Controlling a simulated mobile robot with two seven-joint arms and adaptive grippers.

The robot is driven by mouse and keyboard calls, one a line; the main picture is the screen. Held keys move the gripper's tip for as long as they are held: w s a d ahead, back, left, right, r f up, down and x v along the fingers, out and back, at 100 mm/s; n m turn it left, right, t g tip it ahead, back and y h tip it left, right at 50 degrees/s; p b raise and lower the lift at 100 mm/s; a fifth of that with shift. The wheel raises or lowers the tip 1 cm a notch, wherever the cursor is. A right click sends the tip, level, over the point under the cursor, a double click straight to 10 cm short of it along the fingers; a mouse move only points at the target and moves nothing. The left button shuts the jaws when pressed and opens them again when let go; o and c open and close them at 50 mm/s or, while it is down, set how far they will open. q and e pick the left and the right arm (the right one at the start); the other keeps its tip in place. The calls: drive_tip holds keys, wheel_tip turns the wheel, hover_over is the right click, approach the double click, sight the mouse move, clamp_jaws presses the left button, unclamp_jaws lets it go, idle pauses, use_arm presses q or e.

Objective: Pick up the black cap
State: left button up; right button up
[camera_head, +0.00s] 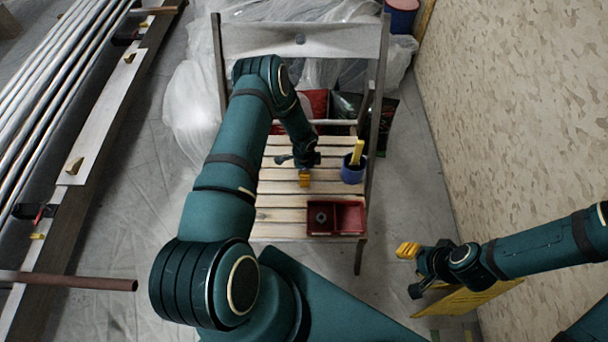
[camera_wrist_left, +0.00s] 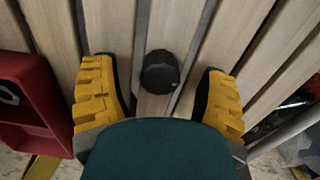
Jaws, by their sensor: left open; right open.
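The black cap (camera_wrist_left: 160,72) is a short dark cylinder on the wooden slats of the chair seat (camera_head: 280,215). In the left wrist view it lies between my left gripper's yellow-padded fingers, slightly beyond their tips, with clear gaps on both sides. My left gripper (camera_head: 294,169) is open and empty over the seat; it also shows in the left wrist view (camera_wrist_left: 160,100). In the head view I cannot make out the cap near the gripper. My right gripper (camera_head: 411,271) is open and empty, low at the right of the chair.
A red divided tray (camera_head: 351,234) with a round grey part sits at the seat's near right. A blue cup (camera_head: 352,174) holding a yellow-handled item stands at the right edge. A yellow board (camera_head: 470,298) lies below my right gripper. Pipes (camera_head: 60,70) run along the left; a wall (camera_head: 520,110) stands right.

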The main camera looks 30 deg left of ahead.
use_arm(q)
drive_tip(key=shift+f, duration=0.4)
clamp_jaws()
drive_tip(key=shift+r, duration=0.1)
